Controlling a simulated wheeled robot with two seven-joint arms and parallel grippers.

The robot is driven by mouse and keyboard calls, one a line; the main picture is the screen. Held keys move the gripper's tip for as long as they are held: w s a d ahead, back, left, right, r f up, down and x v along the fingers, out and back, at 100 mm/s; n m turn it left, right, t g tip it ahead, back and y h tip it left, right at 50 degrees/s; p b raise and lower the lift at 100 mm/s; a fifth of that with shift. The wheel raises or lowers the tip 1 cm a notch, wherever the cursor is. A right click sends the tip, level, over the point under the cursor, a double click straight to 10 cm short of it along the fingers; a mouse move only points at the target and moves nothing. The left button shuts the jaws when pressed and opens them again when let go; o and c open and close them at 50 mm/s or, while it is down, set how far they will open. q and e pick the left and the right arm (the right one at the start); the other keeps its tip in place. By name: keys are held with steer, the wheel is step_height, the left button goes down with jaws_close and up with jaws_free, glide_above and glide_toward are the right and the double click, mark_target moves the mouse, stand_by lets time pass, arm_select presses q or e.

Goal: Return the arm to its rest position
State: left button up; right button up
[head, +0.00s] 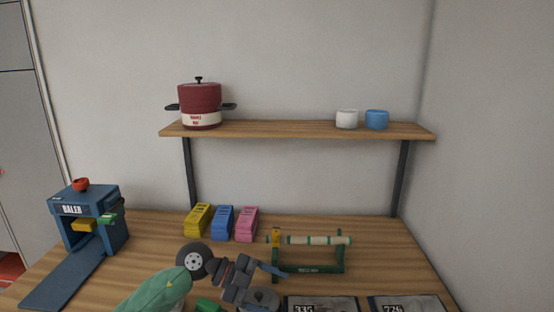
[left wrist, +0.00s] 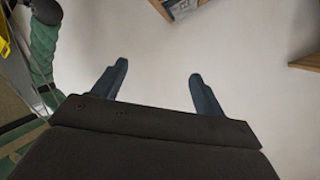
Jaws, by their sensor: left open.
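My left arm, with its green sleeve, comes in at the bottom of the head view, and its gripper (head: 274,280) is over the front middle of the table, in front of the green stand. In the left wrist view the gripper (left wrist: 158,68) shows two dark blue fingers spread apart. Nothing is between them, only a plain pale surface behind. My right arm and gripper are not in view.
The wooden table (head: 390,240) holds a blue baler (head: 95,215), yellow (head: 197,219), blue (head: 222,222) and pink (head: 246,223) blocks, and a green stand (head: 309,269) with a pale rod. Numbered dark panels (head: 320,304) lie at front right. A shelf (head: 290,130) holds a red pot (head: 200,103) and two cups.

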arm_select(q)
step_height(320, 180, up, 7)
steer(key=s+d+n+t+h, duration=0.1)
steer(key=d+n+t+h, duration=0.15)
steer(key=t+h, duration=0.35)
steer(key=w+a+n+t+y, duration=0.2)
steer(key=a+n+t+y, duration=0.2)
steer(key=a+n+t, duration=0.65)
steer(key=s+a+f+n+y, duration=0.2)
steer(key=a+f+n+y, duration=0.3)
steer(key=f+n+y, duration=0.25)
steer(key=s+a+f+n+y, duration=0.2)
steer(key=a+f+n+y, duration=0.35)
steer(key=f+y, duration=0.3)
steer(key=s+a+f+g, duration=0.1)
steer(key=s+f+g, duration=0.5)
steer(key=s+f, duration=0.45)
steer(key=s+f+g, duration=0.6)
steer(key=s+f, duration=0.1)
steer(key=s, duration=0.7)
steer(key=s+d+f+g, duration=0.1)
steer(key=d+f, duration=0.1)
steer(key=f, duration=1.1)
steer(key=s+d+f+g+h, duration=0.1)
steer(key=d+f, duration=0.2)
steer(key=f, duration=1.1)
steer(key=shift+f, duration=0.15)
